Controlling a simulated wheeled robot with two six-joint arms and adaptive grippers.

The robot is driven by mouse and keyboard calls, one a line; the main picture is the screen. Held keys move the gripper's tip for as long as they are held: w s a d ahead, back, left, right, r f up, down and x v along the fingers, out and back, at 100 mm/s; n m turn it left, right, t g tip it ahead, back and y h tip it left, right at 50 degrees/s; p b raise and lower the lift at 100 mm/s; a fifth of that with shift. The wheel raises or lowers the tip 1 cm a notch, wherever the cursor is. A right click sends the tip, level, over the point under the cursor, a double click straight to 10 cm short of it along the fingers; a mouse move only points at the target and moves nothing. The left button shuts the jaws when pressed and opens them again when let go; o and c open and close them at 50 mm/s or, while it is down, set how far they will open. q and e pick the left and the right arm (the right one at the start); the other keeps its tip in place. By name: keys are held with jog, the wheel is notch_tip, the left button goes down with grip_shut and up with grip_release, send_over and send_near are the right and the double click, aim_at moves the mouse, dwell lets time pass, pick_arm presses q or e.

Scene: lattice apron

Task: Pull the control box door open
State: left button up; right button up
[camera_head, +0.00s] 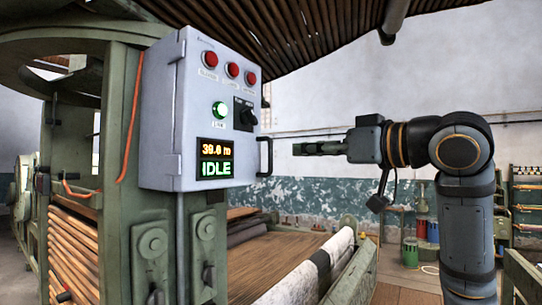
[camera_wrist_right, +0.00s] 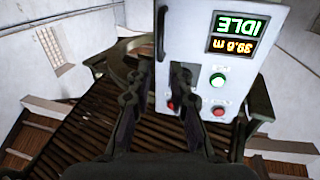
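The grey control box (camera_head: 160,110) is mounted on a green machine post, and its door (camera_head: 219,130) looks closed. The door carries red lamps, a lit green button, a black knob and a display reading IDLE. A dark bar handle (camera_head: 270,157) stands on the door's right edge. My right gripper (camera_head: 296,149) is level with the handle, a short way to its right, and not touching it. In the right wrist view, which is upside down, my right gripper (camera_wrist_right: 163,68) is open and empty, with the handle (camera_wrist_right: 161,32) beyond and between the fingertips. My left gripper is not in view.
The green machine post (camera_head: 118,130) stands left of the box. A roller with white cloth (camera_head: 310,270) and a brown slatted bed (camera_head: 265,260) lie below. Free air surrounds my right arm. Shelves (camera_head: 527,205) stand far right.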

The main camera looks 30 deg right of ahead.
aim_at(270, 168)
jog(key=w+p, duration=0.1)
jog(key=w, duration=0.2)
jog(key=w+a+p, duration=0.1)
jog(key=w+p, duration=0.1)
jog(key=w, duration=0.1)
jog(key=w+a+p, duration=0.1)
jog(key=w+p, duration=0.1)
jog(key=w, duration=0.2)
jog(key=shift+r, duration=0.1)
jog(key=shift+w+a, duration=0.1)
jog(key=shift+w, duration=0.25)
jog(key=shift+s, duration=0.1)
grip_shut()
